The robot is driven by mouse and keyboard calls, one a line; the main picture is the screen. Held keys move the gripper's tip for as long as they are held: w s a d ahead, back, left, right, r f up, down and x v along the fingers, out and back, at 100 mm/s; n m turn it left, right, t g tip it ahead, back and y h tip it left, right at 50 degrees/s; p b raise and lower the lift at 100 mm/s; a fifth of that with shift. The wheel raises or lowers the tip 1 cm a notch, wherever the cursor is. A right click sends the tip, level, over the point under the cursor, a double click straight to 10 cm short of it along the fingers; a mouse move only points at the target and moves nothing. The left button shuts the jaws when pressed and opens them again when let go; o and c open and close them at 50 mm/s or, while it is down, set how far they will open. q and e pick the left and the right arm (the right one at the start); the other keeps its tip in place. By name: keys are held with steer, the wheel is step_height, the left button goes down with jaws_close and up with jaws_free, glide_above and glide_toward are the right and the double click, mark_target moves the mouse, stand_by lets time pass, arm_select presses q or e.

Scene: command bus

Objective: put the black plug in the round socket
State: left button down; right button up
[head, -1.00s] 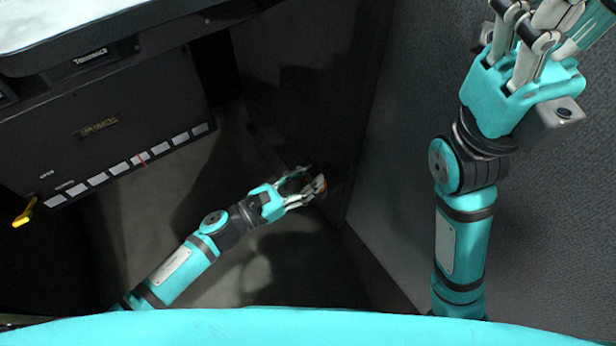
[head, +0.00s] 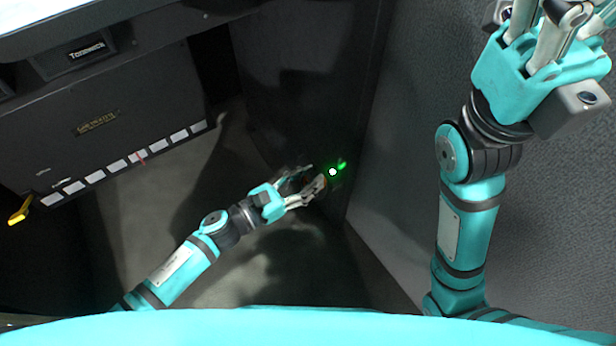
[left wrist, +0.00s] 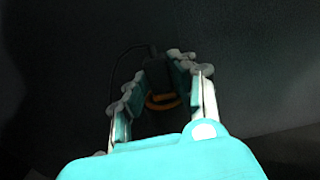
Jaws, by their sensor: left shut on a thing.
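My left gripper (head: 314,177) is low against the dark wall panel in the head view. In the left wrist view it is shut on the black plug (left wrist: 157,72), a dark block with an orange loop (left wrist: 162,104) between the fingers. A thin dark cable curves beside it. A bright white spot with green glow (head: 333,172) shows on the panel just beyond the left fingertips. The round socket itself cannot be made out in the dark. My right gripper (head: 556,22) is raised at the top right, its fingertips cut off by the frame.
A dark cabinet (head: 110,110) with a row of white labels and a yellow lever (head: 20,211) stands at the left, under a desk edge. A grey textured wall (head: 400,190) is at the right. Open floor lies around my left forearm.

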arm_select(q)
steer(key=shift+f, duration=0.15)
steer(key=c, duration=1.4)
jaws_free()
steer(key=o, duration=0.4)
steer(key=shift+a, duration=0.1)
steer(key=v, duration=1.2)
